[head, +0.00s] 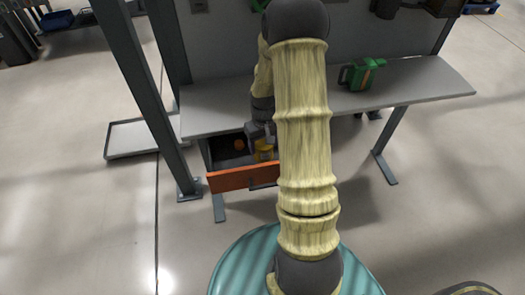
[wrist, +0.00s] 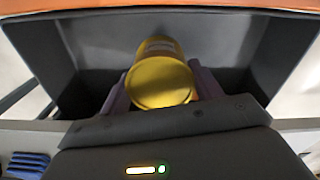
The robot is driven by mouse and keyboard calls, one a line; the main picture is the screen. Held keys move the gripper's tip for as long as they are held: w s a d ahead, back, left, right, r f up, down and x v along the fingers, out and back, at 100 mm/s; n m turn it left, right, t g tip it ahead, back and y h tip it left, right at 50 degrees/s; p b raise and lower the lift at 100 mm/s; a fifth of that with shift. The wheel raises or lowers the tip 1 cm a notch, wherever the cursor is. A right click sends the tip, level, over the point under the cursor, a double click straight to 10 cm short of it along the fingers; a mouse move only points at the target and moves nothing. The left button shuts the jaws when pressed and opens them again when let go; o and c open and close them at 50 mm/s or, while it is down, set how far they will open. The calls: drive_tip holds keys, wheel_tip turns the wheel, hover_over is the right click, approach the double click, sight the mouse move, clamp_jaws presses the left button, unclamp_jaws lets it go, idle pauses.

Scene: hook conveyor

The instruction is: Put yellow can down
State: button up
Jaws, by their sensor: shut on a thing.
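The yellow can (wrist: 160,82) is between the two fingers of my gripper (wrist: 160,90) in the wrist view, with its round end facing the camera. My gripper is shut on it. The can is inside the dark open drawer, whose orange front (head: 243,179) shows in the head view under the grey table. The can (head: 264,150) shows small in the head view, partly hidden by my arm. I cannot tell whether the can touches the drawer floor (wrist: 220,38).
An orange round item (head: 239,145) lies in the drawer, left of the can. A grey upright post (head: 140,85) stands left of the drawer. The floor in front is clear.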

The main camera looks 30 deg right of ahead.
drive_tip(key=shift+a, duration=0.2)
drive_tip(key=shift+f, duration=1.9)
drive_tip(key=shift+f, duration=0.2)
drive_tip(key=o, duration=1.3)
